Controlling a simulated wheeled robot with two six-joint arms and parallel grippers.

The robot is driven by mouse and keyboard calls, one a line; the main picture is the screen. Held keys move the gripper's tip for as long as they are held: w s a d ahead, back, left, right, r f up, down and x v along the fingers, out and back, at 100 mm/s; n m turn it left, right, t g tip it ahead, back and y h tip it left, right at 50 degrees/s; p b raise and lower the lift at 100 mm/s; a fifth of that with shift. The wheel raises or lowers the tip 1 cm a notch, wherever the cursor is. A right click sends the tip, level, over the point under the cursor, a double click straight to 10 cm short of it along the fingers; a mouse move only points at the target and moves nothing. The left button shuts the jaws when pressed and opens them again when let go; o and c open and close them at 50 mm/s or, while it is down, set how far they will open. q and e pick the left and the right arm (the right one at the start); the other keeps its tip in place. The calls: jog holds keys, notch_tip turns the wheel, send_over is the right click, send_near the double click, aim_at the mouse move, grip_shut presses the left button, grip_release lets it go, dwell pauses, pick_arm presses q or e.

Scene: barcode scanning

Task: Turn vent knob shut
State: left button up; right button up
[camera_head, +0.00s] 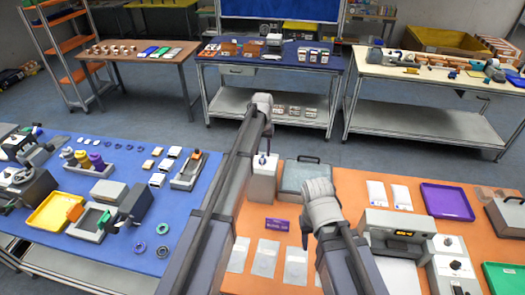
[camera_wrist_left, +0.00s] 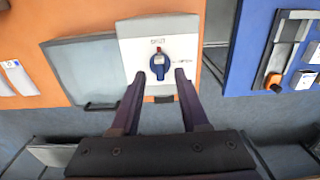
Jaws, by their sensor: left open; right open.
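The vent knob (camera_wrist_left: 158,66) is blue with a small red mark, on the face of a white box (camera_wrist_left: 183,35). Its mark points toward the top of the left wrist view, at a small label too blurred to read surely. Another small label sits to the right. The white box (camera_head: 262,186) stands at the back of the orange table in the head view. My left gripper (camera_wrist_left: 159,76) is open, its dark fingertips on either side of the knob; contact cannot be told. My right gripper (camera_head: 304,240) is open over the orange table, mostly hidden by its wrist.
A grey case (camera_head: 306,176) stands right of the white box. The blue table (camera_head: 120,245) on the left holds a yellow tray (camera_head: 55,211) and several parts.

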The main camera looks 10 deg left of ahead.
aim_at(263, 158)
pick_arm(q)
notch_tip(263, 158, up, 6)
jog(key=p, duration=0.4)
jog(key=shift+f+p, duration=0.2)
jog(key=shift+p, duration=0.15)
pick_arm(e)
notch_tip(263, 158, up, 6)
jog(key=shift+f, duration=0.2)
pick_arm(q)
jog(key=shift+f, duration=0.1)
jog(key=shift+s+d+f+b, duration=0.1)
jog(key=shift+s+f+b, duration=0.1)
jog(key=shift+s+b, duration=0.1)
jog(key=s+d+f+m+b, duration=0.1)
jog(key=s+d+f+b, duration=0.2)
jog(key=s+f+b, duration=0.4)
jog(key=s+d+f+m+b, duration=0.1)
jog(key=s+d+f+b, duration=0.2)
jog(key=s, duration=1.4)
jog(key=s+d+f+m+y+b, duration=0.1)
jog(key=s+d+f+m+b, duration=0.1)
jog(key=s+f+b, duration=1)
jog(key=shift+d, duration=0.9)
pick_arm(e)
notch_tip(263, 158, down, 23)
jog(key=shift+r, duration=0.1)
pick_arm(q)
jog(key=shift+w, duration=0.1)
jog(key=shift+c, duration=0.2)
